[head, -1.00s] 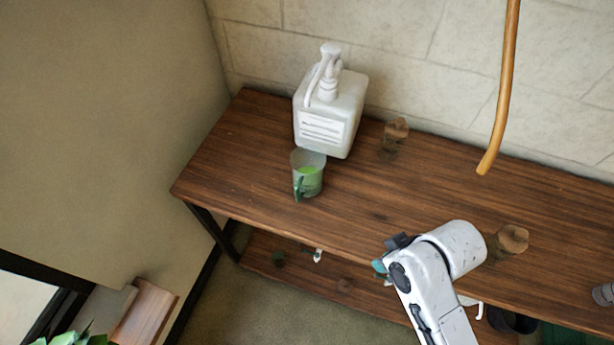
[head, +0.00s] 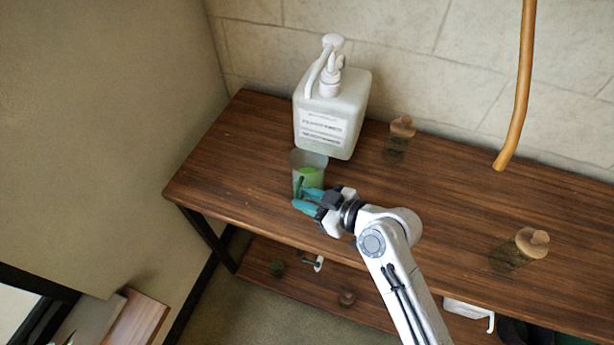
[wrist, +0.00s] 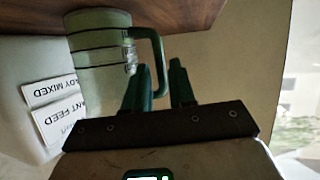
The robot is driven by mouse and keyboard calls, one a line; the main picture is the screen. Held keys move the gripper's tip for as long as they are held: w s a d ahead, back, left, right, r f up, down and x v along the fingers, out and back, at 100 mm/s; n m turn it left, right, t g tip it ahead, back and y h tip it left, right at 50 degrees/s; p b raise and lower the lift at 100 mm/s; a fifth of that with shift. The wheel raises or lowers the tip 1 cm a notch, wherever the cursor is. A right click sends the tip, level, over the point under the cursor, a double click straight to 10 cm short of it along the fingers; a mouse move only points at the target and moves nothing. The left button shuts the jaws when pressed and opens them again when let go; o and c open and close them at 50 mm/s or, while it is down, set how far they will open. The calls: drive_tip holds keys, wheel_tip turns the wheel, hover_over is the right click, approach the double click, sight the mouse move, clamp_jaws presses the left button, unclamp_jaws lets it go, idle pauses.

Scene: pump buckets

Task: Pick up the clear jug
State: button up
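The clear jug (head: 309,170), with green liquid inside, stands upright on the wooden shelf in front of the white pump container. My gripper (head: 303,198), with teal fingers, is at the jug's near side by its handle. In the wrist view the jug (wrist: 97,50) shows with dark lines around it and its handle (wrist: 156,50) on the right. The handle's end reaches between the fingertips (wrist: 158,78) in that view. The fingers are apart, and I cannot tell whether they touch the handle.
The white pump container (head: 332,115) stands close behind the jug. A brown bottle (head: 399,135) is to its right, another (head: 522,248) farther right. An orange hose (head: 520,90) hangs at upper right. A lower shelf (head: 300,290) holds small items.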

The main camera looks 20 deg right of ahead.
drive_tip(key=shift+p+x, duration=0.55)
drive_tip(key=shift+x, duration=2.1)
drive_tip(key=shift+f, duration=0.15)
drive_tip(key=shift+c, duration=0.4)
clamp_jaws()
